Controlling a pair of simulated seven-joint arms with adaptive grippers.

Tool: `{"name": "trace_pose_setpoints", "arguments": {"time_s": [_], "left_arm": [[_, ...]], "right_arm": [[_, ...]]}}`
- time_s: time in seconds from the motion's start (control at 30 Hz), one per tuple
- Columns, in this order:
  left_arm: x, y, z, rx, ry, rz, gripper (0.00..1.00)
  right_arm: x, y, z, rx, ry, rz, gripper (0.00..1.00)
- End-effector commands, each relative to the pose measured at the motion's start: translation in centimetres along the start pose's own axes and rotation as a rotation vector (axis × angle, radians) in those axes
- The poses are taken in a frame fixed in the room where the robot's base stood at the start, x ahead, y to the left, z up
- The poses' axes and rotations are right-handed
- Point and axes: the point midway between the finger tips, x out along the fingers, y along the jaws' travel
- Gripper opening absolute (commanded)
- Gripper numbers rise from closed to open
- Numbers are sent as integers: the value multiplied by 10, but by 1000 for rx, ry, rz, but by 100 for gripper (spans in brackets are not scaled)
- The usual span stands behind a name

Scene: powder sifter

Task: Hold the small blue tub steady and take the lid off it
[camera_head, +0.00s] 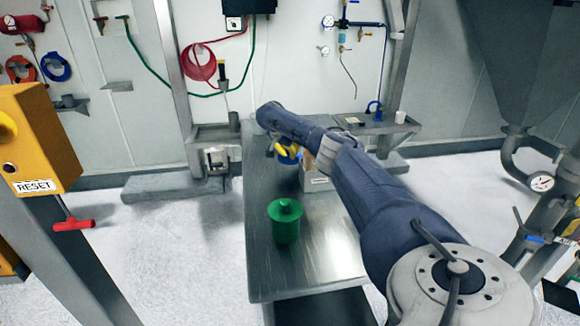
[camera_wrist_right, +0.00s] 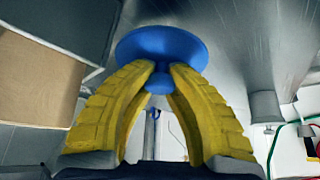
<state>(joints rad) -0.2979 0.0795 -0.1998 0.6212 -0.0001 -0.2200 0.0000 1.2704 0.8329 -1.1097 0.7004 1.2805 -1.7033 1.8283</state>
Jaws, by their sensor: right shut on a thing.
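My right gripper (camera_head: 287,152) has yellow fingers and is over the far part of the metal table. In the right wrist view, the fingers (camera_wrist_right: 160,72) are shut on the knob (camera_wrist_right: 158,84) of a round blue lid (camera_wrist_right: 160,45). In the head view, a little blue (camera_head: 289,160) shows just below the fingers, partly hidden by them and my arm. I cannot tell whether the small blue tub's body is under the lid. My left gripper is not in view.
A green lidded tub (camera_head: 285,226) stands nearer on the metal table (camera_head: 325,262). A cardboard box (camera_head: 316,182) is right of the gripper, partly behind my right arm; it also shows in the wrist view (camera_wrist_right: 38,85).

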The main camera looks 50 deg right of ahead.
Motion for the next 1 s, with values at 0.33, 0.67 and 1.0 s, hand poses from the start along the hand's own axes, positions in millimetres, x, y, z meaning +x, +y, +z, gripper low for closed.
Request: {"name": "trace_pose_setpoints", "arguments": {"time_s": [0.33,0.67,1.0], "left_arm": [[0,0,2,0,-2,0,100],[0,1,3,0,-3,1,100],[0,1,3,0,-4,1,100]], "right_arm": [[21,0,12,-1,0,2,0],[52,0,29,-1,1,1,0],[54,0,31,0,1,-1,0]]}}
